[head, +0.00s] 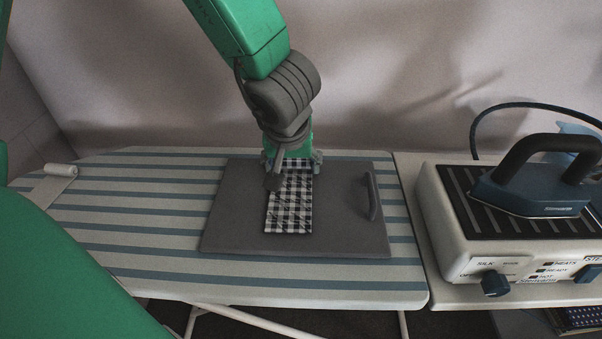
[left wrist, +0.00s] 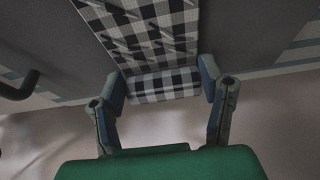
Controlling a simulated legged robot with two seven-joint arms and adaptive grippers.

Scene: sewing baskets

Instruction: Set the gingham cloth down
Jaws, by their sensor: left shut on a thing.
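The black-and-white gingham cloth (head: 289,213) is a narrow folded strip over the grey pressing board (head: 235,220), left of the board's handle. I cannot tell whether its whole underside touches the board. My left gripper (head: 291,166) points down at the cloth's far end and is shut on it. In the left wrist view, the fingers of my left gripper (left wrist: 163,84) stand on both sides of the cloth's end, and the checked cloth (left wrist: 150,30) stretches away between them. My right gripper is not in view.
The grey board lies on a striped ironing board (head: 130,225). A small pale roll (head: 61,170) is at its left end. At the right, a blue iron (head: 535,190) rests on a white steam station (head: 450,240) with a dark hose. A wall stands behind.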

